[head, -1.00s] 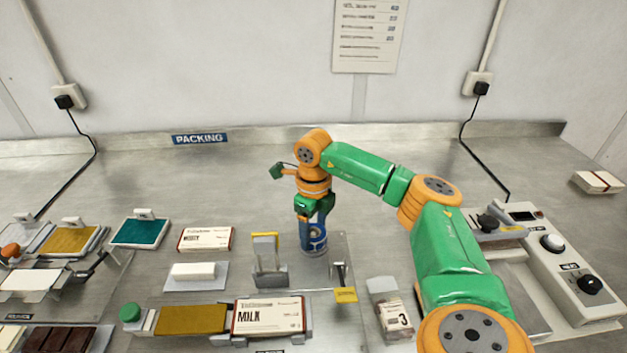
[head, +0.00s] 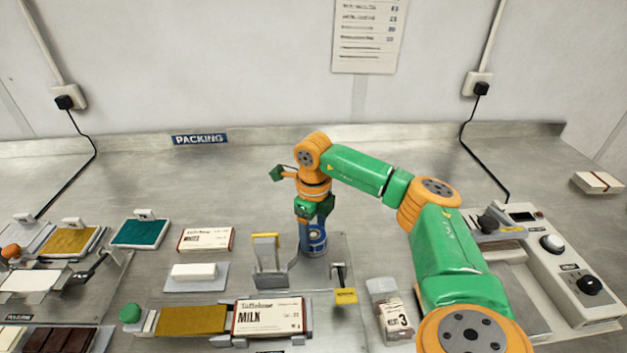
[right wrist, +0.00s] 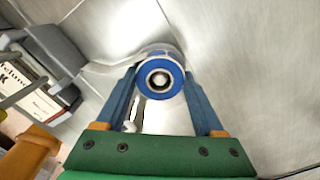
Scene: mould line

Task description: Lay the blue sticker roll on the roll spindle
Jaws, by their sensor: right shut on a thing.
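My left gripper is not in view.
The grey bracket with a yellow top (head: 268,262) stands left of the roll. A small dark post with a yellow tag (head: 345,296) stands to its front right. The bench behind is clear.

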